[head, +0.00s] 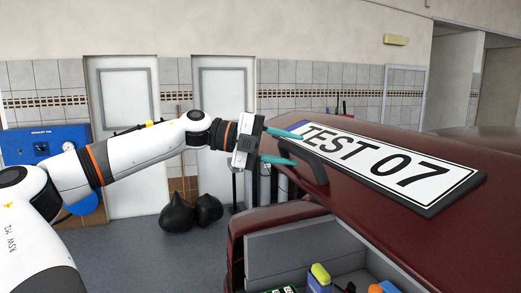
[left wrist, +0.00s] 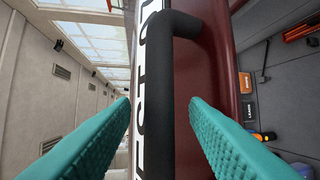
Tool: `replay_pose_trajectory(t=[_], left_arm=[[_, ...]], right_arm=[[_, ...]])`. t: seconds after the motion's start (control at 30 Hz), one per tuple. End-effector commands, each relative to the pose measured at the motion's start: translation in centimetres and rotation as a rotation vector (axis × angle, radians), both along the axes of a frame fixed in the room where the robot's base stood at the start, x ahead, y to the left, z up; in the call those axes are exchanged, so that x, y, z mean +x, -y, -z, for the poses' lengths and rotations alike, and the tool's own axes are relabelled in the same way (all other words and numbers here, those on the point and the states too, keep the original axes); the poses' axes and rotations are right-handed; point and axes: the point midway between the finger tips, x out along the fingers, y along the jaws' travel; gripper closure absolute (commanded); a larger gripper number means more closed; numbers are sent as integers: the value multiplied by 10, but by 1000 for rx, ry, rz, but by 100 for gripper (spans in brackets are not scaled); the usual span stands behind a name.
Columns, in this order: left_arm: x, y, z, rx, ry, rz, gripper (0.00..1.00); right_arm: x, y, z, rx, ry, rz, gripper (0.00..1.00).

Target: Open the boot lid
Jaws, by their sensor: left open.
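The dark red boot lid (head: 365,196) stands raised above the boot opening, with a white TEST 07 plate (head: 385,168) on it. A black bar handle (head: 319,170) sits at the lid's near left edge, by the plate. My left gripper (head: 287,148) is open just left of the handle, with its teal fingers pointing at it. In the left wrist view the handle (left wrist: 160,115) runs upright between the open fingers, with a gap visible on either side. The handle's depth between the fingers cannot be told. My right gripper is not in view.
The open boot has a grey inner wall (head: 290,247) and holds several small coloured items, among them a yellow and blue one (head: 320,275). Black sacks (head: 177,213) stand on the floor behind my left arm. A blue box (head: 45,143) is at the left wall.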

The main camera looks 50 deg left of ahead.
Motion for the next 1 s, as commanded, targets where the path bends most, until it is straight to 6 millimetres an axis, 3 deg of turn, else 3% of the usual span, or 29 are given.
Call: replay_pose_trajectory(t=[0.03,0.1,0.43,1.0], left_arm=[[-8,-8,4,1,6,-5,59],[-19,-19,1,0,5,-5,59],[-61,-58,-13,-2,0,-2,59],[-70,-65,-17,-2,-1,1,59]], right_arm=[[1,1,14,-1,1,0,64],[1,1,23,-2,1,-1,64],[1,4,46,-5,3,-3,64],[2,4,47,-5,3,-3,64]])
